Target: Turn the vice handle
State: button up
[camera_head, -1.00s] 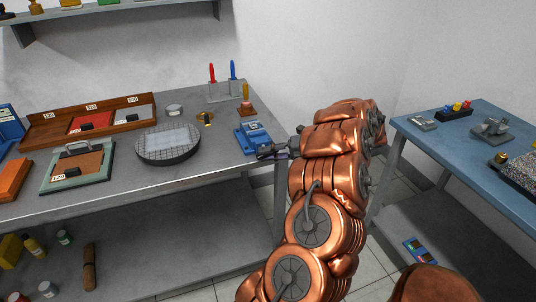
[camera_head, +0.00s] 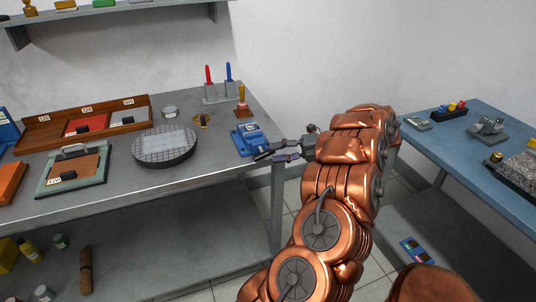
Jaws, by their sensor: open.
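The blue vice (camera_head: 248,138) sits at the right front end of the grey workbench. Its handle is hard to make out, because dark gripper parts overlap the front right of the vice. My gripper (camera_head: 276,155) is open at the bench's right edge, just right of the vice. One dark finger reaches toward the vice's front, and a purple-tinted part shows below and right of it. I cannot tell whether a finger touches the handle. My copper-coloured arm comes up from the bottom of the picture.
A blue table (camera_head: 465,150) stands on the right, with an open floor gap between the two.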

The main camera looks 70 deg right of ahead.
jog(key=shift+v, duration=1.45)
